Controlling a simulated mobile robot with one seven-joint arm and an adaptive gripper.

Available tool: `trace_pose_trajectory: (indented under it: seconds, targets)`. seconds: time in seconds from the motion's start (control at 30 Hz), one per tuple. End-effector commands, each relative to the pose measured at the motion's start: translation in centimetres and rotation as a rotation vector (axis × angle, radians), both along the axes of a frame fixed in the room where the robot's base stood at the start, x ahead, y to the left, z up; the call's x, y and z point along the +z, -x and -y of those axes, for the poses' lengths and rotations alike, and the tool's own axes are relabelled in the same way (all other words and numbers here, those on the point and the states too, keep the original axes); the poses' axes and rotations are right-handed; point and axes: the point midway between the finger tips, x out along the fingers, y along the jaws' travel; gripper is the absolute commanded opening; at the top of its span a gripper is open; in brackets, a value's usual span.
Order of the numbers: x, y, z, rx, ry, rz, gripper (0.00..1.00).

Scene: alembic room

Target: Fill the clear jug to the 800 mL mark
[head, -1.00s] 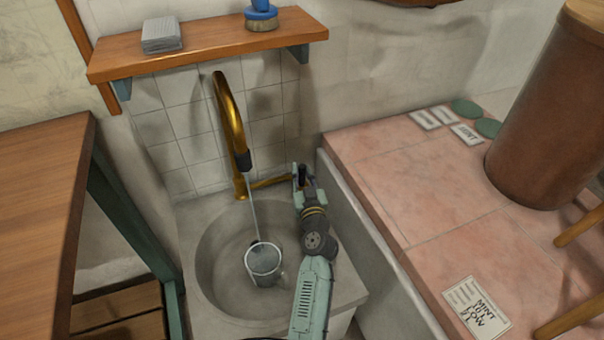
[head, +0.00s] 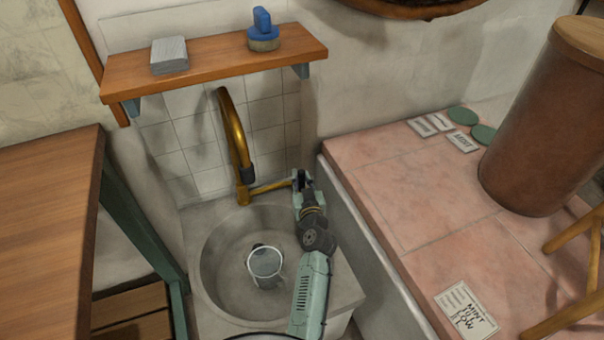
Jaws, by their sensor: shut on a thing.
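The clear jug (head: 265,264) stands in the round basin of the stone sink (head: 222,285), below the spout of the brass tap (head: 234,130). Its fill level and marks are too small to read. No water stream shows between the spout and the jug. The tap's brass lever (head: 270,187) reaches right from the tap's base. My gripper (head: 299,181) is at the lever's right end, shut on it; its fingers hide that end. My gripper is apart from the jug, behind and to its right.
A wooden shelf (head: 215,62) with a grey stack (head: 169,54) and a blue-handled brush (head: 263,30) hangs above the sink. A pink tiled counter (head: 420,200) with cards and a brown cylinder (head: 530,125) is right. A wooden table (head: 45,230) stands left.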

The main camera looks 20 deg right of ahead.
Motion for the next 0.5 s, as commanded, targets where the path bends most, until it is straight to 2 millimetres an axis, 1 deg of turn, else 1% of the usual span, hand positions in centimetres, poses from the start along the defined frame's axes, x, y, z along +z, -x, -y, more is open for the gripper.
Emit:
trace_pose_trajectory:
  seconds: [0.03, 0.33, 0.37, 0.5]
  targets:
    - [0.32, -0.12, 0.02, 0.000, 0.002, -0.002, 0.00]
    - [0.14, -0.16, 0.03, 0.000, 0.003, -0.005, 0.00]
    - [0.14, -0.16, 0.03, -0.001, 0.003, -0.005, 0.21]
    - [0.10, -0.12, 0.02, 0.000, 0.003, -0.005, 0.31]
